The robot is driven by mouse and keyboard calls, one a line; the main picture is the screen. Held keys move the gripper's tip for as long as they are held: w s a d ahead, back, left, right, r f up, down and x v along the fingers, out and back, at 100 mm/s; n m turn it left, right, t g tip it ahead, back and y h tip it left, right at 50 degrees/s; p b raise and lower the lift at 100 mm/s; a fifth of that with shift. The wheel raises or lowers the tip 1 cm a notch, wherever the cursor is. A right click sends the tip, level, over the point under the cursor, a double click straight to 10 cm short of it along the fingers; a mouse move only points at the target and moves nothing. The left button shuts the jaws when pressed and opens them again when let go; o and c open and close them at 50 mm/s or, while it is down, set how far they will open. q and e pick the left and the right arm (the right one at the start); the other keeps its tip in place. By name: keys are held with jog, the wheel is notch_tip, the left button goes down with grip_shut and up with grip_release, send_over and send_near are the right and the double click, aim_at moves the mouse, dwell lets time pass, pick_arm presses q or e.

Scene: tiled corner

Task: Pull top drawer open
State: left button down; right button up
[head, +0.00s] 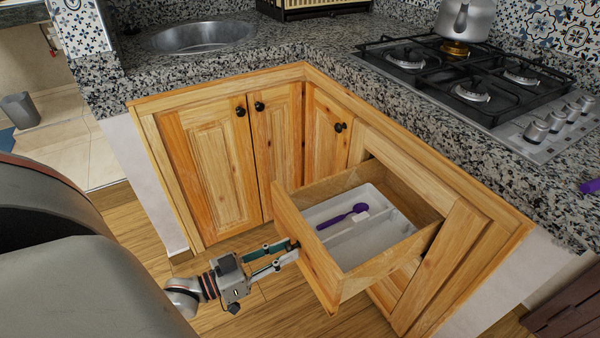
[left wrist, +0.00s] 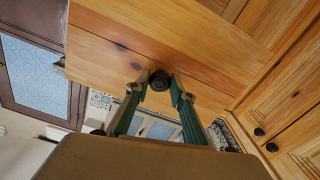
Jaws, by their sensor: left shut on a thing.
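The top drawer (head: 368,273) is wooden and stands pulled well out of the corner cabinet under the stove. A light tray (head: 385,249) inside it holds a purple utensil (head: 343,216). My left gripper (head: 290,253) is at the drawer's front face, coming from the left. In the left wrist view the drawer front (left wrist: 190,50) fills the upper middle, and the gripper's green-padded fingers (left wrist: 158,92) are closed around its dark round knob (left wrist: 159,80). The knob is hidden in the head view. My right gripper is in neither view.
Lower cabinet doors with black knobs (head: 210,165) are shut to the left of the drawer. A granite counter (head: 270,52) above carries a sink (head: 200,37), a gas stove (head: 470,80) and a kettle (head: 464,20). Wooden floor (head: 235,243) is clear before the doors.

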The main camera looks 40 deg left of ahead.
pick_arm(q)
jog(key=shift+v, duration=1.15)
jog(key=shift+s, duration=0.15)
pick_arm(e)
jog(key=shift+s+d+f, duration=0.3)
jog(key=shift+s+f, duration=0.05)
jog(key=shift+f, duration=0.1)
pick_arm(q)
jog(key=shift+f, duration=0.1)
jog(key=c, duration=1.7)
grip_release()
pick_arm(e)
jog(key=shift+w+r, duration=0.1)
pick_arm(q)
jog(key=v, duration=1.2)
